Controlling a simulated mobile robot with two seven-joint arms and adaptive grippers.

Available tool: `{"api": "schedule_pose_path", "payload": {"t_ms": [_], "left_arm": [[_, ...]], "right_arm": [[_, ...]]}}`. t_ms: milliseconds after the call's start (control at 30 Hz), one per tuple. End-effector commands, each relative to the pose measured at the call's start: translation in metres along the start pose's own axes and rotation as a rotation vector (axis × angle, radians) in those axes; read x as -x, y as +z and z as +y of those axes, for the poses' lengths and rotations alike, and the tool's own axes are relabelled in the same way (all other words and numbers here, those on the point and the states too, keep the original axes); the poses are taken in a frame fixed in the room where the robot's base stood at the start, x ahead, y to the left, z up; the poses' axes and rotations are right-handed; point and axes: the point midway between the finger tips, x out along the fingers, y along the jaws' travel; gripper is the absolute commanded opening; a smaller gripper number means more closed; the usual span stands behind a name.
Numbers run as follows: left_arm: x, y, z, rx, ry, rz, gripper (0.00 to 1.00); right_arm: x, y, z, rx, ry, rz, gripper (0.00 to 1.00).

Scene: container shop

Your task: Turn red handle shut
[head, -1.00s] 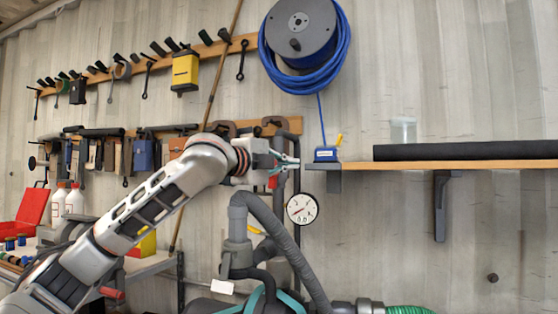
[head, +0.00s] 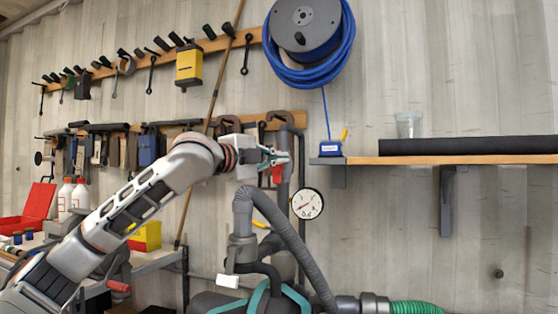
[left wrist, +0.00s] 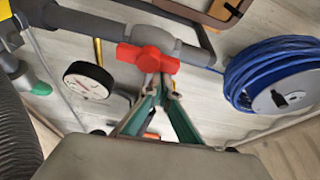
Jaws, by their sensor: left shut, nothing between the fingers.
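In the head view the red part (head: 277,174) shows small and partly covered, just below my gripper. My left gripper (head: 284,158) is at the pipe, its teal fingers shut and empty. In the left wrist view its fingertips (left wrist: 160,82) meet right at the lower edge of the handle's bar; whether they touch it I cannot tell.
A round pressure gauge (head: 308,204) hangs beside the pipe. A grey hose (head: 290,245) curves below my gripper. A wooden shelf (head: 450,160) with a blue tool (head: 328,149) at its end is to the right. A blue hose reel (head: 309,50) hangs above.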

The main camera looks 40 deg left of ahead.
Motion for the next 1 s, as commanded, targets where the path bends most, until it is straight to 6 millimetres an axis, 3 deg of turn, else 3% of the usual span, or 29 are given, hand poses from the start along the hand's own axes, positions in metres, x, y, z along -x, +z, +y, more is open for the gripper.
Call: {"api": "schedule_pose_path", "payload": {"t_ms": [767,1000], "left_arm": [[0.0,0.003,-0.001,0.231,-0.081,-0.003,0.0],[0.002,0.006,-0.001,0.396,-0.136,-0.002,0.0]], "right_arm": [[-0.006,-0.011,-0.007,0.005,-0.014,0.041,0.47],[-0.009,-0.015,-0.019,0.005,-0.034,0.062,0.47]]}}
